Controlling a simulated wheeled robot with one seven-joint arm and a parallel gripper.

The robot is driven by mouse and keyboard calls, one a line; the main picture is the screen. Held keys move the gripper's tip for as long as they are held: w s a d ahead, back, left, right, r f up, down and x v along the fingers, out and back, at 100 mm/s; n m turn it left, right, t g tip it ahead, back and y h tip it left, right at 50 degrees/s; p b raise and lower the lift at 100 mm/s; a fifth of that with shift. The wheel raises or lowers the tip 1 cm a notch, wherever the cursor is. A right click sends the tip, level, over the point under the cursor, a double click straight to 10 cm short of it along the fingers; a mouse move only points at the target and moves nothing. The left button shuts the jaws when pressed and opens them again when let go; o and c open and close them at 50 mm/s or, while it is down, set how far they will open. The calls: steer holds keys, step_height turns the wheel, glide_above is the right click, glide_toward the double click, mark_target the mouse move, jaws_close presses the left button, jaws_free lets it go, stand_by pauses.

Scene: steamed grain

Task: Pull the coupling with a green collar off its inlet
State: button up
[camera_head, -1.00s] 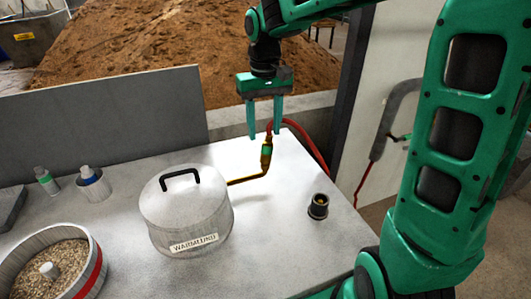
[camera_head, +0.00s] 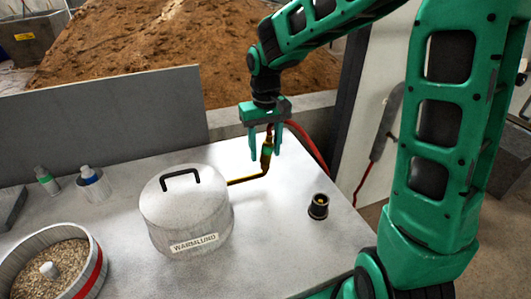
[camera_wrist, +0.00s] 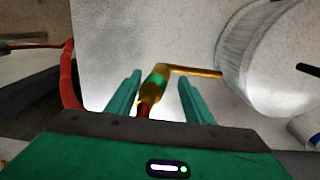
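The coupling with a green collar (camera_head: 266,154) stands upright on the end of a bent brass inlet pipe (camera_head: 248,180), which runs from the side of a lidded metal pot (camera_head: 186,213). A red hose (camera_head: 308,146) leads from the coupling's top. My gripper (camera_head: 265,157) points down with its fingers on either side of the coupling. In the wrist view, the green collar (camera_wrist: 156,82) lies between the two open fingers (camera_wrist: 159,96), with a gap on both sides. The inlet pipe (camera_wrist: 193,71) also shows there.
A black socket (camera_head: 318,207) stands on the table to the right of the pot. Two small bottles (camera_head: 47,181) (camera_head: 90,177) and a grain tub (camera_head: 45,262) are at left. A grey panel (camera_head: 100,118) rises along the table's back.

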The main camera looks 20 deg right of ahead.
mark_target(269, 143)
steer(key=shift+f, duration=0.8)
steer(key=shift+d, duration=0.5)
stand_by(0.8)
steer(key=shift+c, duration=0.6)
steer(key=c, duration=1)
steer(key=shift+d, duration=0.1)
jaws_close()
steer(key=shift+w+r, duration=0.1)
steer(key=shift+d+r, duration=0.15)
steer(key=shift+r, duration=0.55)
steer(key=shift+a+r, duration=0.15)
steer(key=shift+r, duration=1)
steer(key=shift+a+r, duration=0.1)
steer(key=shift+r, duration=1)
